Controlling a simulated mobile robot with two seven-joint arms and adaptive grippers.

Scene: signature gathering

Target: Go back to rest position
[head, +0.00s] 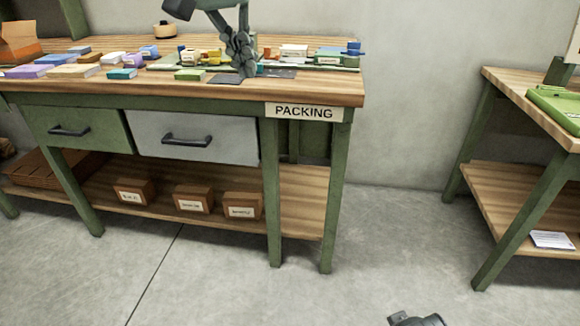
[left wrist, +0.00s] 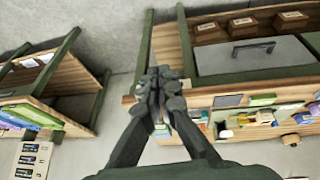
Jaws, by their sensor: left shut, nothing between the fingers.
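My left gripper (head: 243,68) hangs over the right part of the packing bench (head: 318,88), fingers pointing down. Its fingers are closed together with nothing between them. In the left wrist view the same gripper (left wrist: 160,78) shows shut and empty, in front of the bench's edge. A small dark part of mine (head: 416,320) shows at the bottom edge of the head view; it looks like the tip of my right arm, mostly cut off.
Several small coloured boxes and booklets lie on the bench, with a dark flat sheet (head: 226,78) near the left gripper. Below are a grey drawer (head: 193,125) and several brown boxes (head: 193,198). A second bench (head: 505,86) stands right; the floor between is clear.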

